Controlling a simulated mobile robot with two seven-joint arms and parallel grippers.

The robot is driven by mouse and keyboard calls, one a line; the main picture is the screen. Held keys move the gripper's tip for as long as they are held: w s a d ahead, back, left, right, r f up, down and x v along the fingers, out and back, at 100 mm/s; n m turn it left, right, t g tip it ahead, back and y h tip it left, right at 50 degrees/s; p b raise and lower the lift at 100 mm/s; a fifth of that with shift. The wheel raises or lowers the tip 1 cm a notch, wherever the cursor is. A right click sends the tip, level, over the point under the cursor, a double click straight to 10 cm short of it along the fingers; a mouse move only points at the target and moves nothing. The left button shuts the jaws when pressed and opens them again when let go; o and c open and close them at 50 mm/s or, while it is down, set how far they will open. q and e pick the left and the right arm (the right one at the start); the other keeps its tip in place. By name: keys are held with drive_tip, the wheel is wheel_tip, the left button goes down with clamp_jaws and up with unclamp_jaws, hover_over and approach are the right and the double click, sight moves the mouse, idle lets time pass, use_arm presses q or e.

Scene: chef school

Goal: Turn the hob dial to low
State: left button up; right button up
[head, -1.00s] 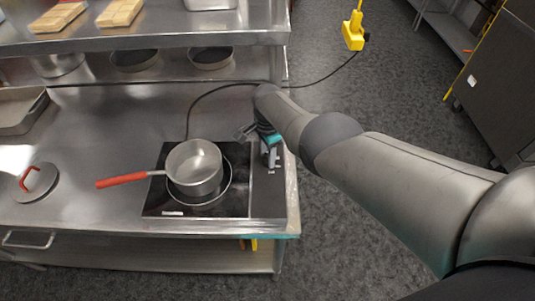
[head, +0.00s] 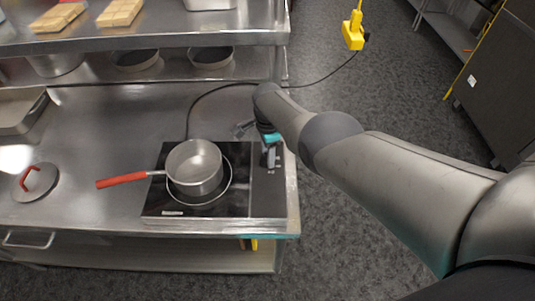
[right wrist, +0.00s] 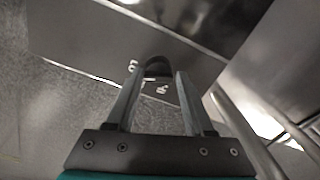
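My left gripper is not in view.
A saucepan (head: 194,165) with a red handle (head: 122,180) stands on the hob. A lid (head: 36,182) with a red grip lies at the left. A shelf (head: 150,38) runs above the counter's back. A black cable runs from the hob to a yellow block (head: 353,33).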

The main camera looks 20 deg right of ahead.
drive_tip(key=o, duration=0.3)
drive_tip(key=shift+s, duration=0.1)
wheel_tip(320, 180, up, 3)
drive_tip(key=shift+f+p, duration=0.2)
drive_tip(key=shift+p, duration=1.05)
drive_tip(key=shift+r, duration=1.2)
wheel_tip(320, 180, up, 10)
drive_tip(key=shift+p, duration=0.3)
